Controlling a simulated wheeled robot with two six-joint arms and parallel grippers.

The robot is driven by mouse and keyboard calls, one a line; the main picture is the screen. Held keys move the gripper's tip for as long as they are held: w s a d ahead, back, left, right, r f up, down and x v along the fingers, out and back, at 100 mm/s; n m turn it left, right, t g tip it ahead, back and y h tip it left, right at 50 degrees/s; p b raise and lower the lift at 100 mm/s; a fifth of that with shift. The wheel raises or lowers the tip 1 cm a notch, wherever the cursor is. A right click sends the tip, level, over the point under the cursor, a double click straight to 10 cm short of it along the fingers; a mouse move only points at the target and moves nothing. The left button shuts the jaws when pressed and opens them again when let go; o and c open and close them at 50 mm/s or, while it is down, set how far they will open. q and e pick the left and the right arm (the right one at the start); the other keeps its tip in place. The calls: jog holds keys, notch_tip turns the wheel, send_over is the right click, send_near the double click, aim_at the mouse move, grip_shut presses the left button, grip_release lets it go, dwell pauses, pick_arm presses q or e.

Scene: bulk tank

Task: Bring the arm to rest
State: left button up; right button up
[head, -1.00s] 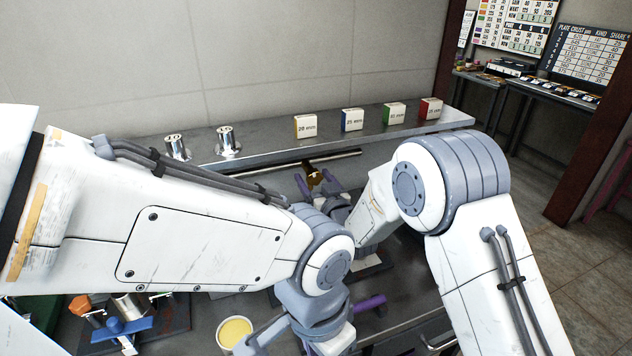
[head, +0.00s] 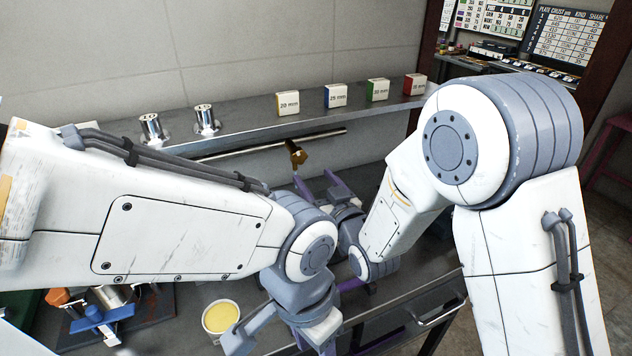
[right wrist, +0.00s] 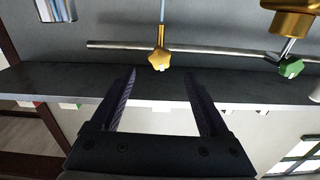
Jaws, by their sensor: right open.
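My right arm bends in from the right of the head view. My right gripper (head: 316,187) shows as two purple fingers apart over the bench, below the gold-brown knob (head: 296,153). In the right wrist view its jaws (right wrist: 160,88) are open with nothing between them. A yellow star-shaped knob (right wrist: 160,60) lies just beyond the fingertips there, apart from them. My left arm crosses from the left. Its wrist (head: 310,295) is near the bench front, and its fingers are mostly hidden, so I cannot tell their state.
A metal shelf (head: 240,128) carries several labelled blocks, including a yellow-edged one (head: 287,104), and two metal cylinders. A rail (head: 318,138) runs below it. A bowl of yellow stuff (head: 221,316) and a blue-and-orange fixture (head: 100,318) stand on the bench at lower left.

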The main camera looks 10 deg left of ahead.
jog(key=s+d+f+g+h, duration=0.1)
jog(key=s+d+g+h, duration=0.2)
jog(key=s, duration=0.7)
jog(key=s+d+f+g+h+p, duration=0.1)
jog(key=s+d+g+h, duration=0.2)
jog(key=s+d+g, duration=0.4)
jog(key=s+d+f+n+g+h, duration=0.1)
jog(key=s+d+g+h, duration=0.2)
jog(key=s, duration=1.2)
jog(key=shift+d+g+p, duration=0.35)
jog(key=shift+d+g, duration=0.6)
jog(key=shift+g, duration=0.05)
jog(key=shift+s, duration=0.1)
